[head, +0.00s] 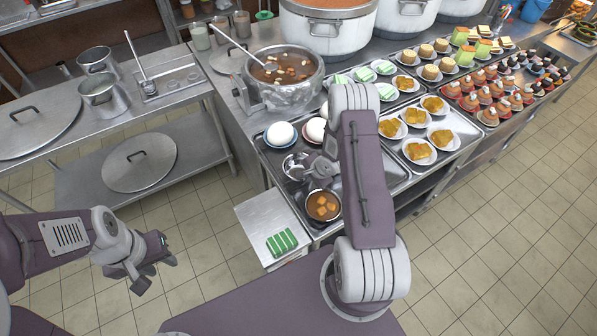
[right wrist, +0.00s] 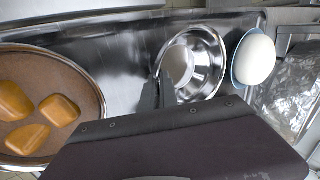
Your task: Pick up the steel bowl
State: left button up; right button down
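The steel bowl (head: 295,166) sits empty on the steel counter, beside the white domed items. In the right wrist view the shiny steel bowl (right wrist: 208,62) is right of centre. My right gripper (head: 318,167) is at the bowl's right side in the head view, partly hidden by my arm. In the right wrist view the fingertips of my right gripper (right wrist: 160,90) are at the bowl's near left rim; whether they touch it or how far apart they are is unclear. My left gripper (head: 152,277) is open and empty above the floor, far left of the bowl.
A bowl of brown soup with orange cubes (head: 323,205) stands close in front of the steel bowl. White domed items on blue saucers (head: 281,134) stand behind it. A large pot (head: 285,80) is further back. Plates of yellow cakes (head: 419,151) lie to the right.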

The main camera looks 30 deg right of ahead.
jog(key=shift+s+f, duration=0.1)
jog(key=r, duration=0.4)
jog(key=shift+w+p, duration=0.2)
jog(key=shift+p, duration=0.2)
jog(key=s+d+r+p, duration=0.5)
jog(key=d+r, duration=0.2)
jog(key=d, duration=0.3)
jog(key=shift+s+d, duration=0.15)
jog(key=shift+s, duration=0.15)
